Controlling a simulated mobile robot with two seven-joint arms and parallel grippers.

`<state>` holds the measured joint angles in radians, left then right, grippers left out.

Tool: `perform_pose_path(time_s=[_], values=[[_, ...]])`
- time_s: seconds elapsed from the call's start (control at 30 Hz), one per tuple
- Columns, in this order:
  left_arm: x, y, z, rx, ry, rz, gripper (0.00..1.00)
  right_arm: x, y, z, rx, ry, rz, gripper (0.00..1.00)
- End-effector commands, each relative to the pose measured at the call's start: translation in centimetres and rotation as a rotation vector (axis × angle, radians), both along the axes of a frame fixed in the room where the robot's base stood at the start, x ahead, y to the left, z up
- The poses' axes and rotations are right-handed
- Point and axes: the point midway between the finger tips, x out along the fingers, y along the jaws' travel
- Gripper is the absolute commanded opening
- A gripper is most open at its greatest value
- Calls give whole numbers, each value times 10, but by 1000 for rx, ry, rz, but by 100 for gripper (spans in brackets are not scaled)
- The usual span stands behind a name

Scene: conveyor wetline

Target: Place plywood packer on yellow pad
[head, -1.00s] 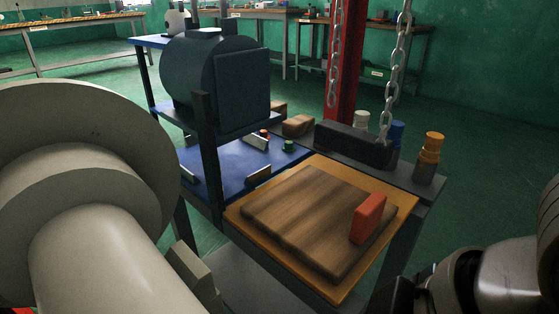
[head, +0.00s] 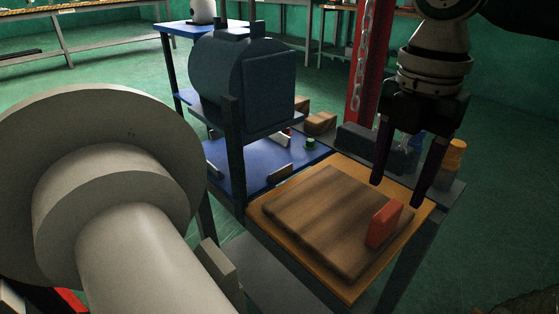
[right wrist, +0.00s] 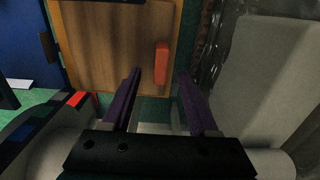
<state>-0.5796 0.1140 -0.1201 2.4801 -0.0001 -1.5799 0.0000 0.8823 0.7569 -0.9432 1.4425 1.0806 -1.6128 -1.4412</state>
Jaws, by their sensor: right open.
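A thick brown wooden board (head: 320,213) lies on a yellow-orange surface (head: 271,232), which shows as a border around it. A red-orange block (head: 384,225) stands upright on the board near its right corner. I cannot tell for sure which wooden piece is the plywood packer; small wooden blocks (head: 320,122) lie farther back. My right gripper (head: 397,192) is open and empty, pointing down above the right side of the board. In the right wrist view, the red block (right wrist: 162,62) shows between the open fingertips (right wrist: 160,74), apart from them. My left gripper is out of view.
A dark blue rounded machine (head: 243,82) stands on posts left of the board, above a blue table (head: 232,176). Behind the board are a dark block (head: 357,139), a chain (head: 365,50), a red post (head: 361,95) and an orange cylinder (head: 454,155).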

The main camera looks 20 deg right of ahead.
Motion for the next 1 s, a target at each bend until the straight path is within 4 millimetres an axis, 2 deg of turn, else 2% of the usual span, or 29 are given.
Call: perform_pose_path(time_s=[0.03,0.27,0.5,0.77,1.0], values=[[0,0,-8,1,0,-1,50,-1,0,-13,-1,2,0,60],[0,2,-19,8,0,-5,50,-1,1,-35,-1,0,1,60],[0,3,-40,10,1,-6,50,-4,3,-72,0,1,1,60],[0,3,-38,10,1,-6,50,-4,3,-73,-1,-1,1,60],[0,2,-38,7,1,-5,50,-4,3,-73,-1,-1,1,33]])
